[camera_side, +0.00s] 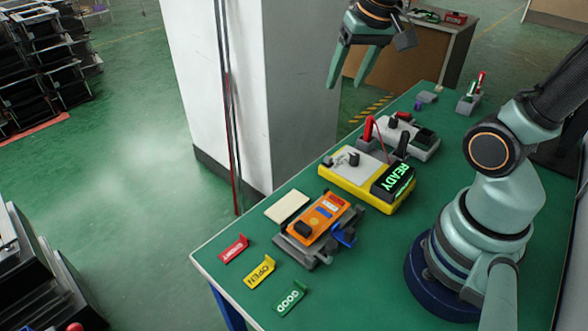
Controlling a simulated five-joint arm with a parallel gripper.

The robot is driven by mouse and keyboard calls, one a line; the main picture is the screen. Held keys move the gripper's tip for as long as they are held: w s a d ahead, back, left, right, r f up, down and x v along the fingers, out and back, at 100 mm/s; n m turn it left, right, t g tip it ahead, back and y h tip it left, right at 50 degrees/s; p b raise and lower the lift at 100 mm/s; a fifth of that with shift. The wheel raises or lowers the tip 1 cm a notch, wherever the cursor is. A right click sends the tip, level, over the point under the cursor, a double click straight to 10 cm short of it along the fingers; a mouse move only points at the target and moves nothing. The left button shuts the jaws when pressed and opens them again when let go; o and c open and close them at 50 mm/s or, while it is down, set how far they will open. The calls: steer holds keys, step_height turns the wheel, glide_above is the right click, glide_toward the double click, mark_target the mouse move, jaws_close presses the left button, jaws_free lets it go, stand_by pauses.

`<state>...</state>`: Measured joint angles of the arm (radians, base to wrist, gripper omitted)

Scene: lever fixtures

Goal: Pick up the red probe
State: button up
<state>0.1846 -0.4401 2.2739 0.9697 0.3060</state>
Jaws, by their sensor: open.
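The red probe (368,129) stands nearly upright at the back edge of a yellow tester (349,185), with a thin red lead curving down beside it. A black probe (402,145) stands to its right. The tester has a grey top with a knob and a dark display reading READY in green. My gripper (347,84) is open and empty, high up at the top of the picture. It shows above and slightly left of the red probe, clearly apart from it. How the probe is seated is too small to tell.
An orange device (318,216) in a grey fixture with blue parts sits in front of the tester. Red, yellow and green tags (261,271) lie near the front edge. A grey device (424,142) is behind the tester. A small holder (468,104) stands at the back right.

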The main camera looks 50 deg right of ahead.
steer(key=w+d+f+m+g, duration=0.2)
steer(key=d+f+m, duration=0.1)
steer(key=d+m, duration=0.5)
steer(key=m+g, duration=0.2)
steer(key=m, duration=0.2)
glide_toward(371, 116)
steer(key=shift+y, duration=0.4)
steer(key=f, duration=1.1)
steer(key=shift+s+d+f, duration=0.15)
steer(key=shift+d, duration=0.1)
jaws_close()
